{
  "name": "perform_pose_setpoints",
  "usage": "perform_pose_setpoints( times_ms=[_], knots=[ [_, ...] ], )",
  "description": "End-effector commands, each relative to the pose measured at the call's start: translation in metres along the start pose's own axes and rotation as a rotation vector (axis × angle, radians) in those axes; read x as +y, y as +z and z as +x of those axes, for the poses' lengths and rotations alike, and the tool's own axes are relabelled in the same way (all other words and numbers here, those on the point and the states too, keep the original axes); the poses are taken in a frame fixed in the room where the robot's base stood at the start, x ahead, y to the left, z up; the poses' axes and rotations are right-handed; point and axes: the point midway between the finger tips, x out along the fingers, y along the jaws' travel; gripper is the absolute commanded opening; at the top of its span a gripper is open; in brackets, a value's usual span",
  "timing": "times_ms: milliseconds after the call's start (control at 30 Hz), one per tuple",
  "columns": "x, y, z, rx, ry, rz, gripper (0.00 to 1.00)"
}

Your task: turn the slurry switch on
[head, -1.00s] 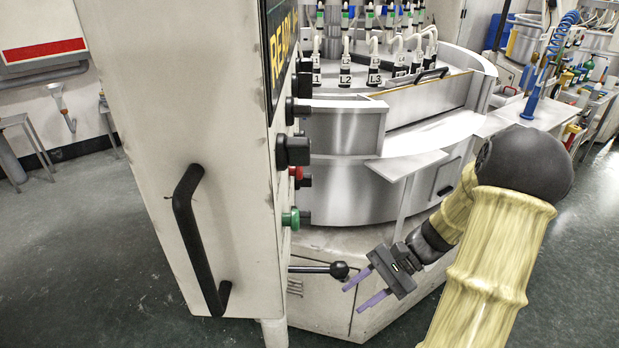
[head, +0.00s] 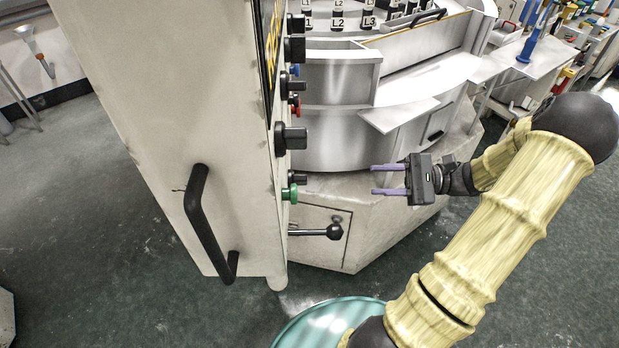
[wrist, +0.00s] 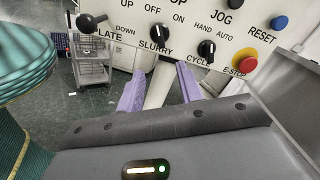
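The slurry switch (wrist: 160,33) is a small black rotary knob on the cream panel, above the SLURRY label and under OFF and ON. Its pale mark looks turned toward OFF, but it is small. In the head view the panel is nearly edge-on, so I cannot tell which black knob is the slurry one. My gripper (head: 372,180) is open and empty, its purple fingers pointing left at the panel with a clear gap. In the wrist view my gripper (wrist: 160,70) sits below the switch, not touching it.
The CYCLE knob (wrist: 206,48) and the E-stop (wrist: 243,61) are right of the switch. A ball-ended lever (head: 333,231) sticks out low from the panel. A black handle (head: 205,225) is on the cabinet side. A teal drum (head: 330,318) stands below my arm.

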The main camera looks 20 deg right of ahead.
Motion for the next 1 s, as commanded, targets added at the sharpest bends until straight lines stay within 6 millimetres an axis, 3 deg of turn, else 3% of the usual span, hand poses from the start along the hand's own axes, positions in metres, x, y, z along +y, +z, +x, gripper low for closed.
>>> perform_pose_setpoints(
  times_ms=[800, 1000],
  knots=[
    [0.0, 0.003, 0.142, -0.005, 0.006, 0.002, 0.36],
    [0.001, 0.002, 0.161, -0.002, 0.005, 0.002, 0.36]
  ],
)
